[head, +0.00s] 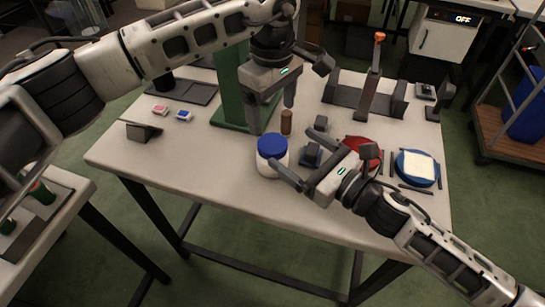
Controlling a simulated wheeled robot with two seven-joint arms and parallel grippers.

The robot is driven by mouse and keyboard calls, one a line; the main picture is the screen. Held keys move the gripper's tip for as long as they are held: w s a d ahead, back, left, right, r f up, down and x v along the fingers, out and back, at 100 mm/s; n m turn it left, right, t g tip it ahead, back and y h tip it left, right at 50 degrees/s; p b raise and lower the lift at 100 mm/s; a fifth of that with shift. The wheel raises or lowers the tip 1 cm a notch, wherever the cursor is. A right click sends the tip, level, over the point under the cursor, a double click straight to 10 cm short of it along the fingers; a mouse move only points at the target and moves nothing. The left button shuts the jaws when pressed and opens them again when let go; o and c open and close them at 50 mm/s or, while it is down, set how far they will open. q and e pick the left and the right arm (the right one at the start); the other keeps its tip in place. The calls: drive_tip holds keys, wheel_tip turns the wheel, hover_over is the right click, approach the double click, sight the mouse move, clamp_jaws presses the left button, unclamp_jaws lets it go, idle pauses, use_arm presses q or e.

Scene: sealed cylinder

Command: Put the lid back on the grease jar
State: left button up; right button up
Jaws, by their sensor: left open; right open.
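The grease jar (270,168), a white tub, stands upright near the middle of the table's front half. A round blue lid (271,146) covers its top and looks level; how tightly it sits cannot be told. My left gripper (271,115) is open and empty, pointing down above and just behind the jar. My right gripper (296,144) comes in from the lower right with its jaws open. One finger reaches in front of the jar's lower right side; whether it touches cannot be told.
A blue dish with a white block (417,166) and a red disc (363,152) lie to the right. A green stand (229,85) and a grey rack (345,92) stand behind. The table's front left is clear.

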sight(272, 154)
wheel_tip(272, 154, down, 7)
drive_tip(key=shift+r, duration=0.1)
drive_tip(key=x, duration=0.7)
drive_tip(key=shift+w+a+r, duration=0.1)
drive_tip(key=shift+w+a, duration=0.05)
drive_tip(key=shift+a, duration=0.1)
drive_tip(key=c, duration=1.9)
use_arm(q)
drive_tip(key=n, duration=0.5)
use_arm(e)
clamp_jaws()
use_arm(q)
drive_tip(key=n, duration=0.7)
drive_tip(key=shift+n, duration=0.4)
drive_tip(key=n, duration=1.4)
